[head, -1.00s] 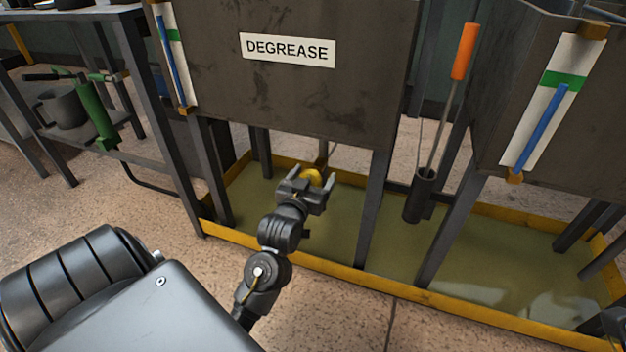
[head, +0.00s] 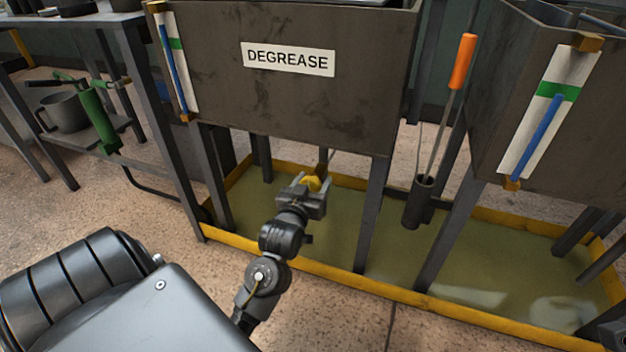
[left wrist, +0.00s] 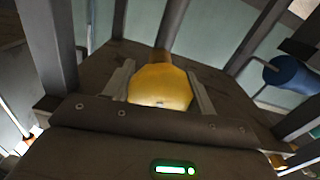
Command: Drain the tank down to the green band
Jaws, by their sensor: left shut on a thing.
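The tank labelled DEGREASE (head: 300,112) stands on legs in the head view. Its sight gauge (head: 189,96) is a white strip with a green band (head: 176,43) and a blue column (head: 176,72). The column's top is above the green band. A yellow valve knob (head: 312,182) hangs under the tank on a pipe; it also shows in the left wrist view (left wrist: 160,87). My left gripper (head: 311,188) is shut on the knob, with a finger on each side.
A second tank (head: 500,75) stands at the right, its blue column reaching about its green band. A yellow-edged drip tray (head: 330,272) holds greenish liquid below. An orange-handled tool (head: 462,62) stands in a holder between the tanks. A shelf (head: 70,145) stands left.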

